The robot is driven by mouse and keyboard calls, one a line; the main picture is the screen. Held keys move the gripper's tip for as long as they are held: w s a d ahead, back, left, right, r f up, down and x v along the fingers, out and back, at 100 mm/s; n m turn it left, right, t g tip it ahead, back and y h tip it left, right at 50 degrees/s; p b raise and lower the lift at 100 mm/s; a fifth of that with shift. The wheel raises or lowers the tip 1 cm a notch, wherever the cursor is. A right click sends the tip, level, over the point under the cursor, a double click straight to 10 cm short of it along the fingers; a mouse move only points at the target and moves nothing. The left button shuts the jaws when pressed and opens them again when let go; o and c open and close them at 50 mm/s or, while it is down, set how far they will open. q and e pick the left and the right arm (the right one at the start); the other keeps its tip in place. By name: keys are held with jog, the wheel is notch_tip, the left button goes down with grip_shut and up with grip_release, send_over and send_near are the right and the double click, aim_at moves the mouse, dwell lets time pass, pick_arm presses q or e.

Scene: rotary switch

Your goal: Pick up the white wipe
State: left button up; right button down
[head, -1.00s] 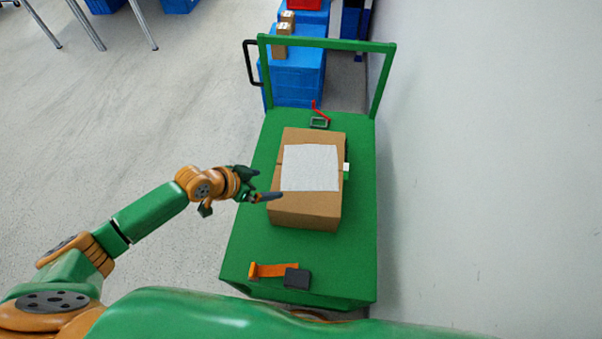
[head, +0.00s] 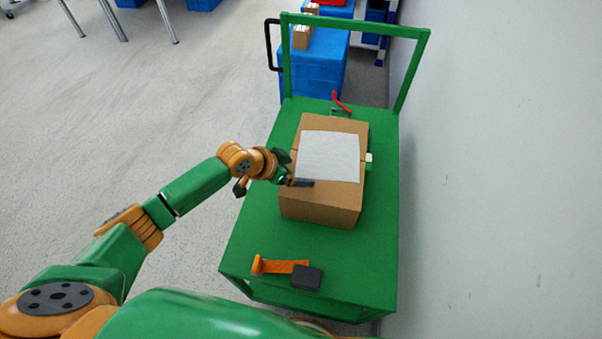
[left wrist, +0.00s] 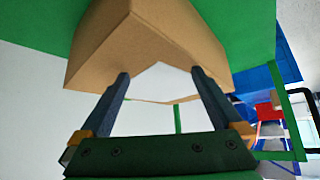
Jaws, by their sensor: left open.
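The white wipe (head: 329,155) lies flat on top of the brown cardboard box (head: 322,207), which stands on the green trolley. My left gripper (head: 299,170) is at the left edge of the box, by the wipe's near-left side. It is open and empty. In the left wrist view, the two dark fingers (left wrist: 160,74) are spread apart, with the white wipe (left wrist: 165,84) showing between them on the box (left wrist: 140,42). I cannot tell whether a finger touches the wipe or the box. My right gripper is not in view.
On the green trolley (head: 250,240) lie an orange tape dispenser (head: 284,267) and a dark block (head: 306,278) in front of the box. A red-handled item (head: 341,105) lies behind it. Blue crates (head: 315,65) stand beyond the trolley handle. A white wall is on the right.

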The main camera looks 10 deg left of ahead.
pick_arm(q)
jog(key=shift+f, duration=0.1)
grip_shut()
dwell(0.6)
notch_tip(320, 180, up, 30)
jog(key=p, duration=2.2)
